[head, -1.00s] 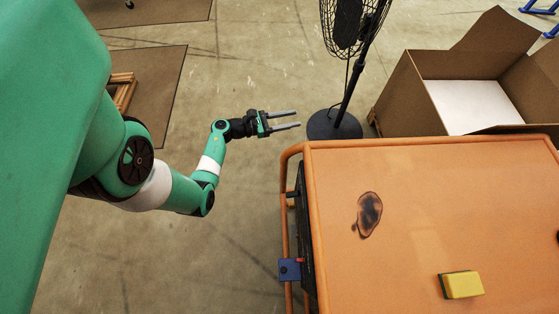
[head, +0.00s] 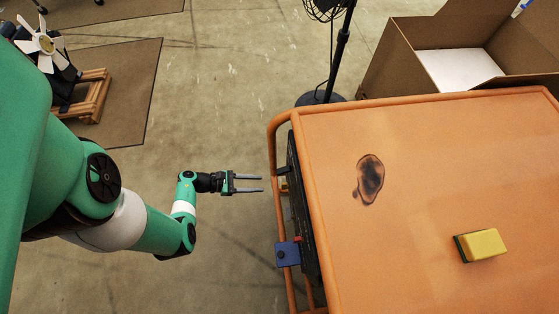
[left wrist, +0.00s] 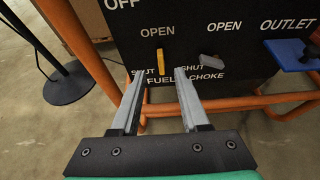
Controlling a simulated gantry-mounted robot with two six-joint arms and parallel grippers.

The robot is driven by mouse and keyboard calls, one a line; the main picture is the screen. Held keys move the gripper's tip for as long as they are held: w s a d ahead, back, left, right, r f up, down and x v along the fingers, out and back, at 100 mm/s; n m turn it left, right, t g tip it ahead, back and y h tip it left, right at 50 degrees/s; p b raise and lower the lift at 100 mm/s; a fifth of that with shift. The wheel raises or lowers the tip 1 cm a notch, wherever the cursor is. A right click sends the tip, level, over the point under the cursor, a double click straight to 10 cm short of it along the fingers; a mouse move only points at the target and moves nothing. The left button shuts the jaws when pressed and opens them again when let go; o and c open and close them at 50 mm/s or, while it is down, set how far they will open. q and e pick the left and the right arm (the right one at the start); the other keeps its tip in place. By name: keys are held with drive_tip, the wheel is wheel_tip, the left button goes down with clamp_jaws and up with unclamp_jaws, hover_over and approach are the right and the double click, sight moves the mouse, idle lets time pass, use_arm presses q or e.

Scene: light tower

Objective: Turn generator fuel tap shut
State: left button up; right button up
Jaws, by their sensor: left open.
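The generator (head: 420,140) is an orange-topped box in a tubular frame on the right of the head view. Its dark control panel (left wrist: 235,30) fills the top of the left wrist view. The yellow fuel tap (left wrist: 161,62) stands nearly upright there, between the words OPEN and SHUT, above FUEL. A grey choke lever (left wrist: 211,57) sits to its right, slanted. My left gripper (head: 262,184) is open and empty, pointing at the panel with a gap before it. In the left wrist view its fingertips (left wrist: 157,72) lie around the tap's lower end in the picture, not touching it.
An orange frame rail (left wrist: 220,104) crosses below the panel. A blue outlet cover (left wrist: 290,54) sticks out at right. A fan stand (head: 335,60) and an open cardboard box (head: 450,60) stand behind the generator. A yellow sponge (head: 484,245) lies on its top.

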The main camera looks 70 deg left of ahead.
use_arm(q)
drive_tip(key=b+x, duration=0.3)
drive_tip(key=x, duration=0.6)
drive_tip(key=shift+w, duration=0.35)
drive_tip(key=shift+d, duration=0.1)
clamp_jaws()
